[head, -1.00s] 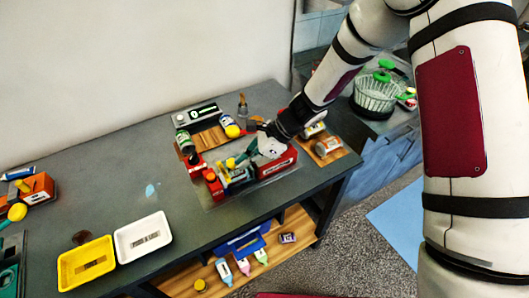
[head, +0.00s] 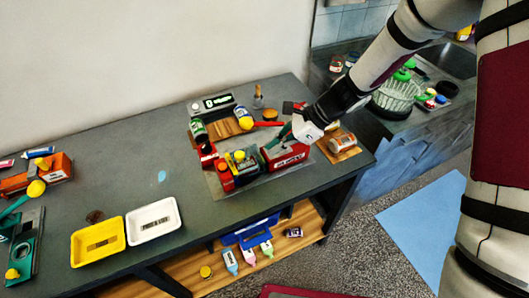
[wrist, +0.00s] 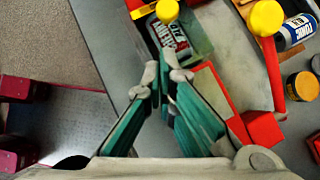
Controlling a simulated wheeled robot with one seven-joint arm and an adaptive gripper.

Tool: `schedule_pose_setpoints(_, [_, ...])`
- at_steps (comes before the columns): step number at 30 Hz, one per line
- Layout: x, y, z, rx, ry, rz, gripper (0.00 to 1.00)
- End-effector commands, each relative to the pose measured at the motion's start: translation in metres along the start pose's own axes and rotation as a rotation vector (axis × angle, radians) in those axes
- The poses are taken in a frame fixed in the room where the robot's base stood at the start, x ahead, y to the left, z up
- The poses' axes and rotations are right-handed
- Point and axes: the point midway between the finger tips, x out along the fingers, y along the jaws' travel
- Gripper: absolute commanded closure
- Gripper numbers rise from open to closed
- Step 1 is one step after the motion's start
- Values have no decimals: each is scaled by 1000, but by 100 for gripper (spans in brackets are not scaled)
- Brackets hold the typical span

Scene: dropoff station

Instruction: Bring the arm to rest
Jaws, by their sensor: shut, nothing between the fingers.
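My gripper (head: 271,145) is at the right end of the dark table, close above a red box (head: 288,158) with white lettering. In the wrist view its teal fingers with grey tips (wrist: 165,75) come together with nothing between them. A labelled can (wrist: 171,36) lies in a grey-green bin just beyond the fingertips, apart from them as far as I can tell. My arm reaches in from the upper right, bent and held out over the table.
Around my gripper are a green-labelled bottle (head: 199,131), a yellow-lidded jar (head: 243,117), a red hammer (wrist: 273,70) and a wooden board (head: 342,155). A yellow tray (head: 97,261) and white tray (head: 178,228) stand left. The table's middle is fairly clear.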

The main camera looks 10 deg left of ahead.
Motion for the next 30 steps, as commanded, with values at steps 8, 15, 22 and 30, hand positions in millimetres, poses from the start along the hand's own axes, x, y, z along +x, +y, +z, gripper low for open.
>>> schedule_pose_setpoints(8, [-48, -2, -2, 1, 2, -4, 100])
schedule_pose_setpoints(15, [-62, 0, -2, 2, 2, -2, 100])
schedule_pose_setpoints(22, [-75, 4, 3, -55, 23, -8, 100])
schedule_pose_setpoints(30, [-150, 40, 25, -427, 181, -30, 100])
